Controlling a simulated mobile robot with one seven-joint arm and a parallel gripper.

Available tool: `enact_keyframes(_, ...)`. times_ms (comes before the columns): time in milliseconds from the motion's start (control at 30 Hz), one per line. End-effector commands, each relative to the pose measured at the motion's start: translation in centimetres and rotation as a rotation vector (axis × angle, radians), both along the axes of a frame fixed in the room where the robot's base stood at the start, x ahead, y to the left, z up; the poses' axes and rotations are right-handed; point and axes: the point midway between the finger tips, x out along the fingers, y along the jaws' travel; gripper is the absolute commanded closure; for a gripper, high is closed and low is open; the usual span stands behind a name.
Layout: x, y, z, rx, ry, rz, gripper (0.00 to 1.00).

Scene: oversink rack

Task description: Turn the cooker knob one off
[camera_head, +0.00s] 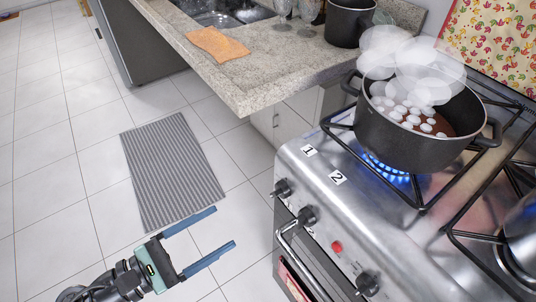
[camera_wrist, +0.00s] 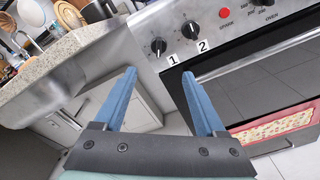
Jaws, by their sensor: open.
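The cooker (camera_head: 410,230) is a steel stove with black knobs along its front panel. Knob one (camera_head: 283,188) is the leftmost black knob, beside the label 1 (camera_head: 309,150); it also shows in the wrist view (camera_wrist: 158,47). Knob two (camera_head: 307,216) is just right of it, by the label 2 (camera_head: 338,177). A blue flame (camera_head: 385,170) burns under the steaming pot (camera_head: 420,140). My gripper (camera_head: 223,228) is open and empty, left of the cooker front and apart from the knobs. In the wrist view its blue fingers (camera_wrist: 158,73) point toward knob one, with a gap.
The oven handle (camera_head: 300,255) juts out below the knobs. A granite counter (camera_head: 245,95) with an orange cloth (camera_head: 217,45) stands left of the cooker. A grey striped mat (camera_head: 172,170) lies on the open tiled floor. A red button (camera_head: 336,247) sits farther along the panel.

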Motion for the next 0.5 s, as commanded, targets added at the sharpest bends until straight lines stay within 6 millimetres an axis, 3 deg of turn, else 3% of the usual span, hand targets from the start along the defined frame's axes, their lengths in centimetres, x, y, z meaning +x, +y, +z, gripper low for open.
enact_keyframes(100, -0.7, 0.0, 0.8, -0.048, 0.013, -0.008, 0.27)
enact_keyframes(267, -0.1, -1.0, 0.5, -0.053, 0.015, -0.013, 0.27)
enact_keyframes(500, 2.7, -4.9, 0.5, -0.05, 0.013, -0.014, 0.27)
